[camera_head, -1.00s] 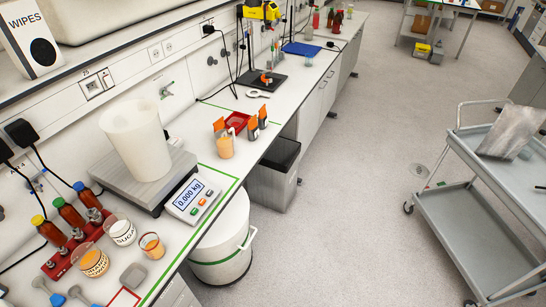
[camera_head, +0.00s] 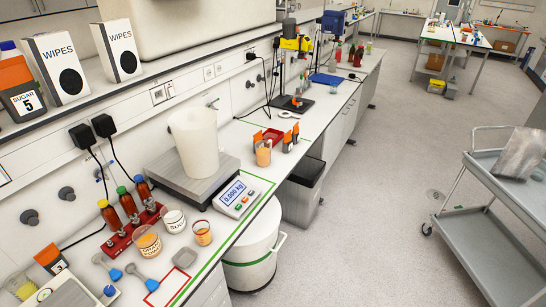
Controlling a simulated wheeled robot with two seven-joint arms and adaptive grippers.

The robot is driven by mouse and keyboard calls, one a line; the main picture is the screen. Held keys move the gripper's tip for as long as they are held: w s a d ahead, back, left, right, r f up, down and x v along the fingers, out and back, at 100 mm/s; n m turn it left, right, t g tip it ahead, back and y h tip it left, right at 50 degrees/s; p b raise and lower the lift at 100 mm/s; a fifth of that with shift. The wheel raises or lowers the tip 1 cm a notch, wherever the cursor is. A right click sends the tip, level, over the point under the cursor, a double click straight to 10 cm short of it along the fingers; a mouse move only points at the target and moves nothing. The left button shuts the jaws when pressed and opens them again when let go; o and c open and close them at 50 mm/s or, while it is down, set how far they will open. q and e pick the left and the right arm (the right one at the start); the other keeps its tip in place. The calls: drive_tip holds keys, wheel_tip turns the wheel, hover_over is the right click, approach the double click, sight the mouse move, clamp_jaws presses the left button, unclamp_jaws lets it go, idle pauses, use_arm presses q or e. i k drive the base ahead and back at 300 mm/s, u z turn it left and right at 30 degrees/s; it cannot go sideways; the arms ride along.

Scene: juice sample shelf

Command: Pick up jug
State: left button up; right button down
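A large white container (camera_head: 195,142), open at the top, stands upright on the grey scale plate (camera_head: 168,178) at the left of the bench. A small clear jug-like vessel with orange contents (camera_head: 263,154) stands further back on the bench, next to the red tray. I cannot tell for certain which of the two is the jug. Neither of my grippers is in view, and nothing touches either vessel.
The scale display (camera_head: 236,196) reads 0.000 kg. Bottles in a red rack (camera_head: 122,238), small tubs and scoops crowd the near bench. A grey bin (camera_head: 299,199) and white bucket (camera_head: 252,252) stand below. A grey trolley (camera_head: 489,247) is at right; floor between is clear.

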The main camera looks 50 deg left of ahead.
sight(264, 148)
drive_tip(key=z, duration=0.1)
drive_tip(key=i, duration=1.9)
drive_tip(key=u, duration=0.25)
drive_tip(key=i, duration=1.8)
drive_tip(key=u, duration=1.4)
drive_tip(key=i, duration=0.9)
drive_tip(key=u, duration=1.1)
